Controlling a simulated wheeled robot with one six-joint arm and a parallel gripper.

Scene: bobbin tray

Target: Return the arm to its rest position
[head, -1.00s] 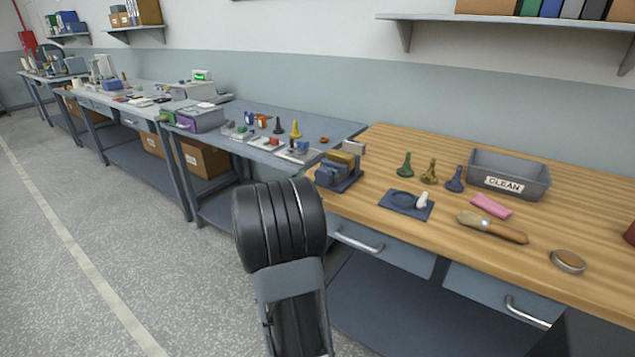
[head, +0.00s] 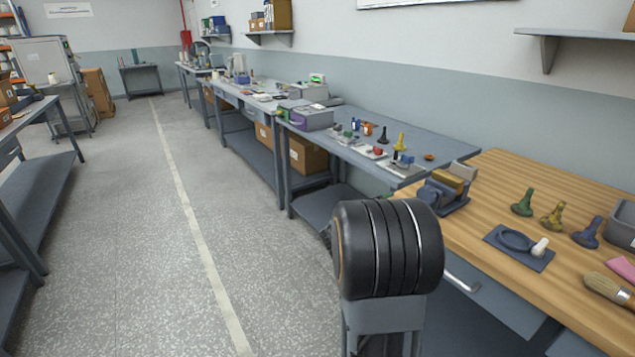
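My arm shows at the lower middle of the head view as a dark rounded joint above a grey link, in front of the wooden workbench (head: 500,200). My gripper is not visible in this view. On the bench lie a blue mat (head: 518,249) with a dark ring and a small white piece. Green (head: 522,203), yellow (head: 552,217) and blue (head: 587,233) knobbed pieces stand behind it. A dark blue holder (head: 442,190) with a tan block sits at the bench's left end.
A brush (head: 609,289), a pink cloth (head: 622,267) and a grey bin (head: 620,224) are at the right edge. A grey-blue table (head: 440,148) with small parts adjoins the bench. Another table (head: 45,190) stands at the left. The floor aisle (head: 130,220) between is clear.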

